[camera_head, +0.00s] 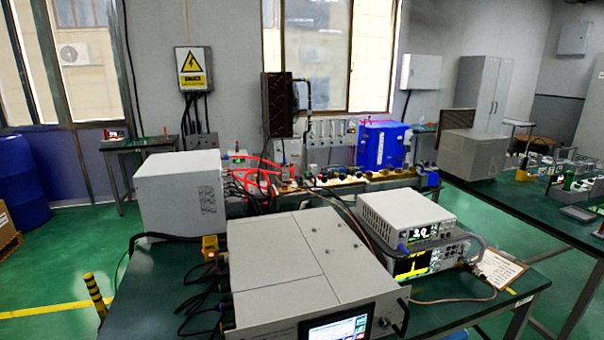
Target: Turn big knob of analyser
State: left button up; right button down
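Which instrument is the analyser is not certain. A light grey instrument with a lit yellow-and-dark screen (411,265) stands on the green bench, right of centre, under a smaller white instrument (400,212). Its front has small controls to the right of the screen, too small to single out a big knob. A larger grey instrument (290,262) stands in the near middle, with a lit colour display (337,329) cut off by the bottom edge. A dark control beside that display is only partly clear. Neither of my grippers is in view.
The green bench top (165,300) carries dark cables and a small yellow device (210,246). A grey box (178,190) stands at the back left. A clipboard (498,268) lies right of the stacked instruments. A loose cable crosses the bench there.

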aim_at(466, 247)
jog(key=u, duration=2.75)
jog(key=k, duration=1.25)
jog(key=z, duration=2.15)
